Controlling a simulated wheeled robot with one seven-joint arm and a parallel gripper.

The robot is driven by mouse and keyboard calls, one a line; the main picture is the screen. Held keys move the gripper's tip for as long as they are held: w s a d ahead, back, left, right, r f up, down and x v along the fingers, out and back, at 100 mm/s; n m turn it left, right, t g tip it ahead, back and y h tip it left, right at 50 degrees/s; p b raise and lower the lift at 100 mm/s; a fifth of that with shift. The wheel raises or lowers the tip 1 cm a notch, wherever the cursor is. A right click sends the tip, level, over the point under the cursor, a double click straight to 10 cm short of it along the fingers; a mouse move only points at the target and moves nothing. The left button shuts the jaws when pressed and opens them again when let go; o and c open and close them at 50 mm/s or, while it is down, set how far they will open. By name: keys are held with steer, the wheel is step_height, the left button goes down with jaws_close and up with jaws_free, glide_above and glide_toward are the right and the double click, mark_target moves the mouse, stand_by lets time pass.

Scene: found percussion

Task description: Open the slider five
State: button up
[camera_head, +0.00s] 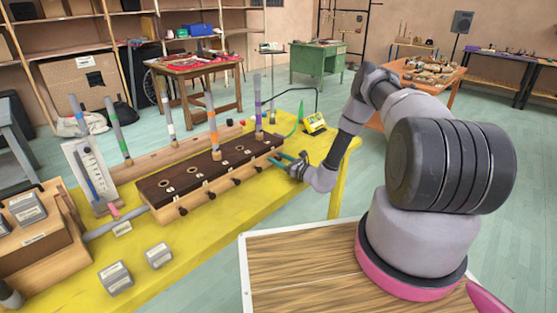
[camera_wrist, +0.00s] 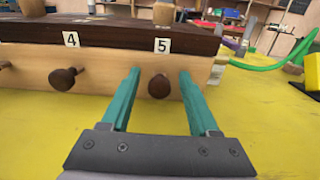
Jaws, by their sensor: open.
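The wooden slider box (camera_head: 228,182) with a dark top stands on the yellow table, with a row of round dark knobs along its front. In the wrist view the knob of slider five (camera_wrist: 158,86) sticks out below the label "5" (camera_wrist: 162,45). It looks pushed in close to the front face. My gripper (camera_wrist: 159,73) is open, with one teal finger on each side of this knob and a visible gap to both. In the head view my gripper (camera_head: 286,160) is at the box's right end, and knob five is hard to make out there.
The knob of slider four (camera_wrist: 66,80) sticks out left of my left finger. Upright tubes with coloured bands stand in and behind the box. A green cable (camera_wrist: 270,64) and a small yellow device (camera_head: 314,123) lie to the right.

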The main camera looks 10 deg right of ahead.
jaws_close()
stand_by(1.4)
